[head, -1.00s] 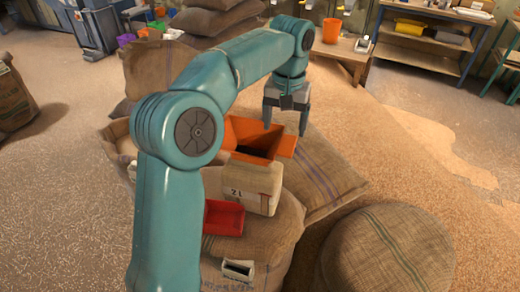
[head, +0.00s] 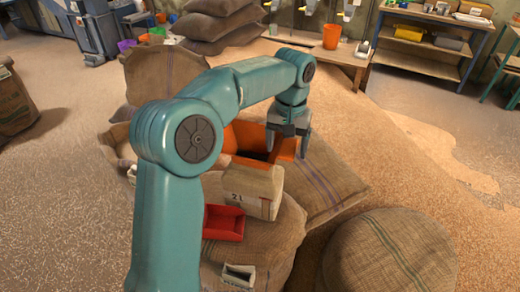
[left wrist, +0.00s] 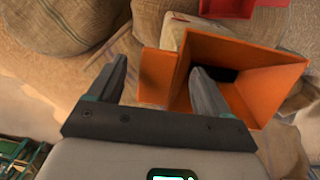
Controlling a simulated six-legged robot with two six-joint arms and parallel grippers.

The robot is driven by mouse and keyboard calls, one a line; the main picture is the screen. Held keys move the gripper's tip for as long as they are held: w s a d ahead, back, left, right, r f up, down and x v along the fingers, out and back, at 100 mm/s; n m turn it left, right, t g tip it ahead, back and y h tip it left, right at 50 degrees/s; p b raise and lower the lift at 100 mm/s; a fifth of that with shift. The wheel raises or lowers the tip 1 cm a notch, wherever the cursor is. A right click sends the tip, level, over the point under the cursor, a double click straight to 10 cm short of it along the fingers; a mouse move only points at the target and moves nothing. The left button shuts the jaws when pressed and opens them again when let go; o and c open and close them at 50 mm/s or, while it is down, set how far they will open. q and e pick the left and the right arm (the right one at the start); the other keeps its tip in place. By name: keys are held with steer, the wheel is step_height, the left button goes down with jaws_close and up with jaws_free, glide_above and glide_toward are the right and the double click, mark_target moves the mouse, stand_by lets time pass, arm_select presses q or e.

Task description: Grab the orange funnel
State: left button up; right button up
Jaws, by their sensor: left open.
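The orange funnel (head: 238,135) is a square, open-topped hopper among the burlap sacks, behind the cream sack marked with a number. In the left wrist view the funnel (left wrist: 244,52) shows its slanted walls and dark opening. My left gripper (head: 286,152) is open at the funnel's right side, pointing down. In the left wrist view the left gripper (left wrist: 157,68) has an orange side part of the funnel between its fingers, one finger over the opening, the other outside. I cannot tell whether either finger touches it. My right gripper is not in view.
A cream sack (head: 252,191), a red bin (head: 223,222) and a small white bin (head: 238,276) stand in front of the funnel. A large burlap sack (head: 390,250) is at the front right. An orange bucket (head: 331,35) stands on a back bench. Floor at right is open.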

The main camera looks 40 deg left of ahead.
arm_select(q)
steer(key=shift+w+f, duration=0.1)
steer(key=shift+f, duration=0.15)
steer(key=shift+r, duration=0.1)
jaws_close()
